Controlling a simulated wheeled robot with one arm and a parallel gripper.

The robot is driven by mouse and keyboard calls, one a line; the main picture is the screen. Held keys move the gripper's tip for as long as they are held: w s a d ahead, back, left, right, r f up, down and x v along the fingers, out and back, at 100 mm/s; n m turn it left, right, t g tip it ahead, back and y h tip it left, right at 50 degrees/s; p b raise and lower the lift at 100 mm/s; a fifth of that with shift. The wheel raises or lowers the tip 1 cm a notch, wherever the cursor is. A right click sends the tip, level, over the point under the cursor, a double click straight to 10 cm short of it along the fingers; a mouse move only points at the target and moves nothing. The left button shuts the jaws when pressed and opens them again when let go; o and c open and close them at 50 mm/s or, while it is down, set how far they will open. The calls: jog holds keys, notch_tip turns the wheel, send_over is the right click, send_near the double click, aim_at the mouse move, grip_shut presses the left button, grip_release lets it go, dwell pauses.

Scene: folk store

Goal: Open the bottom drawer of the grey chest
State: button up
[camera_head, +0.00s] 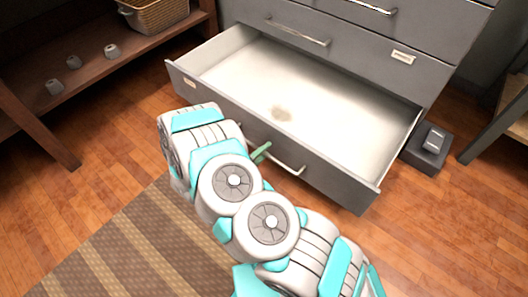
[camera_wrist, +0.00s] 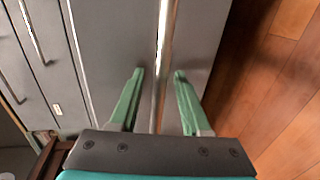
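The grey chest (camera_head: 350,48) stands at the back, and its bottom drawer (camera_head: 300,150) is pulled far out. The drawer is empty apart from a brownish mark on its pale floor. Its silver bar handle (camera_head: 285,163) is on the front, partly hidden by my arm. My gripper (camera_head: 262,152) is at the handle; one green finger shows there. In the wrist view, the green fingers of my gripper (camera_wrist: 159,74) are apart, one on each side of the handle (camera_wrist: 163,35), with gaps between them and the bar.
A dark wooden shelf (camera_head: 95,55) at the left holds a wicker basket (camera_head: 155,14) and several small grey objects. A dark box (camera_head: 428,148) sits on the floor right of the drawer. A striped rug (camera_head: 140,245) lies in front. Wooden floor (camera_head: 450,230) is clear at the lower right.

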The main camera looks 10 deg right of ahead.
jog(key=v, duration=0.7)
jog(key=shift+s+a, duration=0.2)
jog(key=shift+a, duration=0.15)
jog(key=shift+r, duration=0.1)
dwell(0.4)
